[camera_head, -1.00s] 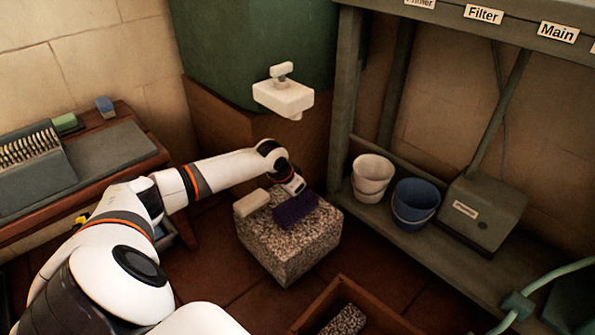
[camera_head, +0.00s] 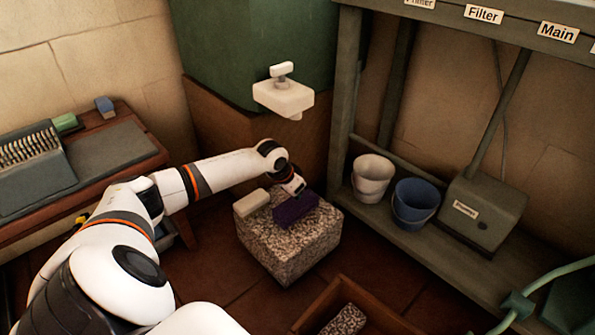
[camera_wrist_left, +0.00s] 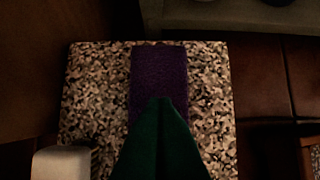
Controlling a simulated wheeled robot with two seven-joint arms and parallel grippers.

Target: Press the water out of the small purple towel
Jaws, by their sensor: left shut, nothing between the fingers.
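The small purple towel (camera_head: 296,208) lies folded flat on top of a speckled stone block (camera_head: 290,248). In the left wrist view the towel (camera_wrist_left: 158,75) is a dark purple strip on the speckled top. My left gripper (camera_head: 298,192) is over the towel and shut, with nothing between its fingers. In the wrist view its green fingertips (camera_wrist_left: 160,105) are together and cover the near part of the towel. Whether they touch the cloth or hover just above it, I cannot tell. My right gripper is not in view.
A white soap-like bar (camera_head: 251,202) lies on the block beside the towel. A white tap unit (camera_head: 283,97) sticks out above and behind. White (camera_head: 372,178) and blue (camera_head: 414,203) buckets stand on a shelf at right. A wooden crate (camera_head: 312,318) sits on the floor in front.

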